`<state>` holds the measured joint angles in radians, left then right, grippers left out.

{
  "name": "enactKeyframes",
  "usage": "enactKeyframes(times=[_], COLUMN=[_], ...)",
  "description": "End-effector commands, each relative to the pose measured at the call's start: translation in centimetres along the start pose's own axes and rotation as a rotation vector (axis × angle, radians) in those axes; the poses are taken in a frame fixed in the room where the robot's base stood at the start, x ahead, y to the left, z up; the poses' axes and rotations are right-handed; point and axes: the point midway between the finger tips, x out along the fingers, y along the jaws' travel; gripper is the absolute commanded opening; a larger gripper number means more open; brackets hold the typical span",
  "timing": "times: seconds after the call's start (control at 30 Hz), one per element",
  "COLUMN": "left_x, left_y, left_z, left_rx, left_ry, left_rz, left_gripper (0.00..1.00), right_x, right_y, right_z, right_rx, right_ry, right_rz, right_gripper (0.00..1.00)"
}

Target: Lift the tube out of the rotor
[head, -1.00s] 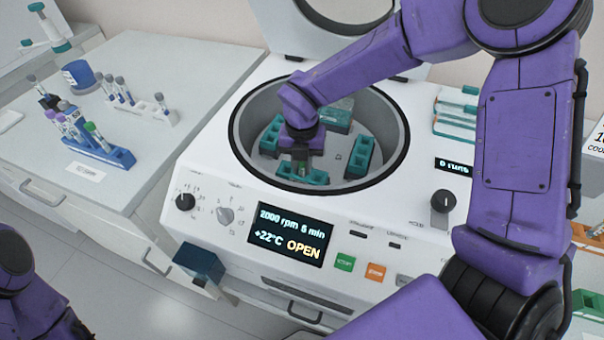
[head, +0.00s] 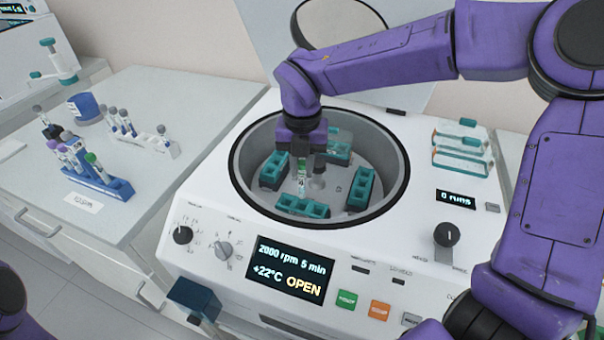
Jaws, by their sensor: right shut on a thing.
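My right gripper (head: 302,153) points down inside the open centrifuge bowl and is shut on a slim tube (head: 301,184). The tube hangs upright, with a green band near the jaws and a pale, labelled body below. Its lower end shows just above or behind the front teal bucket (head: 302,207) of the rotor (head: 327,192); I cannot tell the exact gap. The gripper hides the tube's top. Only part of my left arm shows at the lower left corner; its gripper is out of view.
Other teal buckets stand at the left (head: 274,171), back (head: 338,150) and right (head: 361,187) of the rotor. The bowl rim (head: 236,165) surrounds them. The raised lid (head: 345,38) stands behind. Racks with tubes, including a blue rack (head: 105,184), are on the left bench.

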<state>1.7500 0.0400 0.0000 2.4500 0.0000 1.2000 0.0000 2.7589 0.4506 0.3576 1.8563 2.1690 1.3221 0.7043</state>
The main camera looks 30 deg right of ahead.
Motion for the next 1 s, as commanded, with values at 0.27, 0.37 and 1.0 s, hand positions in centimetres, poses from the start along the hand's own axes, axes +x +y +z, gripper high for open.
enactKeyframes(times=[0.27, 0.37, 1.0], left_x=[-0.4, -1.1, -3.5], left_y=[0.0, -0.1, -0.3], left_z=[-0.2, -0.5, -1.5], left_rx=[0.000, 0.000, 0.000], left_ry=[0.000, 0.000, 0.000], left_rz=[0.000, 0.000, 0.000], left_gripper=[0.96, 0.96, 0.96], right_x=[-0.5, -1.4, -4.7], right_y=[0.0, 0.0, 0.0], right_z=[0.0, 0.0, 0.0], right_rx=[0.000, 0.000, 0.000], right_ry=[0.000, 0.001, 0.000], right_rz=[0.001, 0.001, 0.001], right_gripper=[0.04, 0.04, 0.04])
